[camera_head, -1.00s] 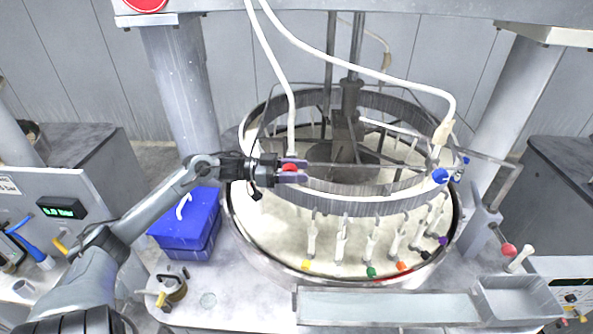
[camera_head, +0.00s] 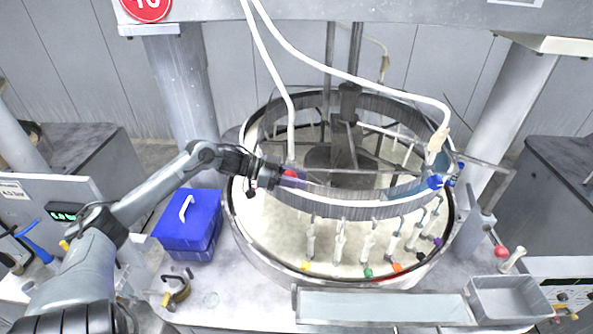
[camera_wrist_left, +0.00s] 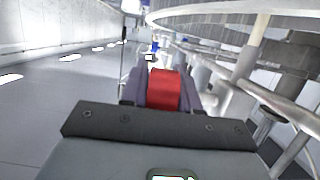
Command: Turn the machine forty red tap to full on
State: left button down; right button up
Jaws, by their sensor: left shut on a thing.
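The red tap (camera_head: 290,174) sits on the left side of the ring rail, below the end of a white hose. In the left wrist view the red tap (camera_wrist_left: 164,90) lies between the two purple-grey fingers. My left gripper (camera_head: 289,178) is shut on it. The machine's sign (camera_head: 146,6) is red and round, cut by the top edge, and its number is only partly visible. A blue tap (camera_head: 436,182) sits on the right side of the same rail. My right gripper is not in view.
The round platen (camera_head: 270,222) lies below, with several colour-tipped nozzles over its front. A metal trough (camera_head: 385,307) and a tray (camera_head: 508,300) are in front. A red-knobbed lever (camera_head: 502,252) stands at right.

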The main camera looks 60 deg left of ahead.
pick_arm(q)
jog(key=shift+g+y+p, duration=0.3)
jog(key=shift+g+y, duration=0.2)
jog(key=shift+g, duration=0.3)
jog(key=shift+f+g+y, duration=0.3)
jog(key=shift+g+y, duration=0.5)
jog(key=shift+g, duration=0.3)
jog(key=g+y+b, duration=0.1)
jog(key=g+b, duration=0.1)
jog(key=f+g+y+b, duration=0.1)
jog(key=shift+s+a+y, duration=0.2)
jog(key=shift+s+y, duration=0.1)
jog(key=g+y+b, duration=0.1)
jog(key=g, duration=0.1)
jog(key=shift+s+a+g+y+b, duration=0.1)
jog(key=shift+g+y+b, duration=0.2)
jog(key=shift+g+b, duration=0.1)
jog(key=shift+s+g+y, duration=0.1)
jog(key=shift+g+y, duration=0.4)
jog(key=shift+g, duration=0.3)
jog(key=shift+s+a+g+y, duration=0.1)
jog(key=shift+g+y, duration=0.4)
jog(key=shift+g, duration=0.1)
jog(key=shift+s+a+g+y+p, duration=0.15)
jog(key=shift+g+y+p, duration=0.3)
jog(key=shift+g, duration=0.25)
jog(key=shift+s+g+y+p, duration=0.1)
jog(key=shift+g+y+p, duration=0.35)
jog(key=shift+g, duration=0.25)
